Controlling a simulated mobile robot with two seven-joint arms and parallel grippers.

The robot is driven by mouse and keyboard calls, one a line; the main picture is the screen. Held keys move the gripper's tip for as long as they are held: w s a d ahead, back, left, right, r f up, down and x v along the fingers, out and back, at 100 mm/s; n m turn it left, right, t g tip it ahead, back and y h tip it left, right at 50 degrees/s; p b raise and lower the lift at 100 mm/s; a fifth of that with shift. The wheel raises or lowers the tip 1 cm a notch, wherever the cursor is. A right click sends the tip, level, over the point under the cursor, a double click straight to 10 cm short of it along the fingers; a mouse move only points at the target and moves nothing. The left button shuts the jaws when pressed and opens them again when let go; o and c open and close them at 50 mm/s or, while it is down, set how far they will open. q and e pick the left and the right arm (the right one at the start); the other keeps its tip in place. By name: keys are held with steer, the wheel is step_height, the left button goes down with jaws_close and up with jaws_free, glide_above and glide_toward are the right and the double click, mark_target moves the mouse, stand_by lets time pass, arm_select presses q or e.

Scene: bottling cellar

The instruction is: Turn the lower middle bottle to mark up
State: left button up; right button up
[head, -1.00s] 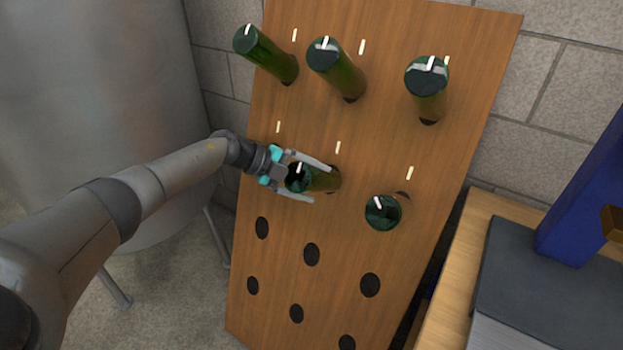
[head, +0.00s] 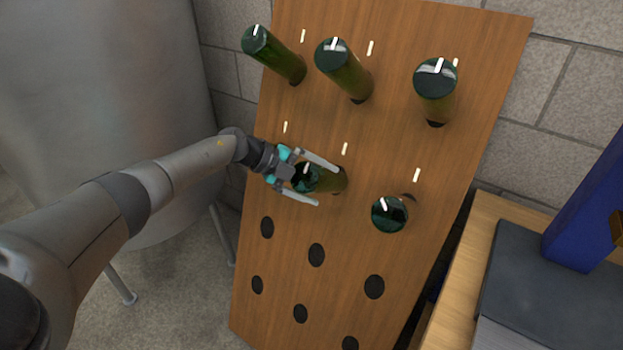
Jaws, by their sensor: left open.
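The lower middle bottle (head: 330,180) is green and sticks out of the wooden rack board (head: 390,140). A white mark shows on its dark round base, pointing roughly up. A pale tick is on the board above it. My left gripper (head: 326,186) is open, with one finger above the bottle and one below it. Whether either finger touches the glass I cannot tell. Part of the bottle's base is hidden by the gripper. My right gripper is not in view.
The lower right bottle (head: 389,213) sits close by to the right. Three bottles stick out in the upper row, including the upper middle one (head: 344,70). Empty holes lie below. A steel tank (head: 110,90) stands left, and a wooden bench (head: 455,262) right.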

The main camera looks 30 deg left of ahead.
arm_select(q)
steer(key=p+v, duration=0.2)
steer(key=v, duration=1.3)
steer(key=shift+a+r, duration=0.1)
steer(key=shift+r, duration=0.05)
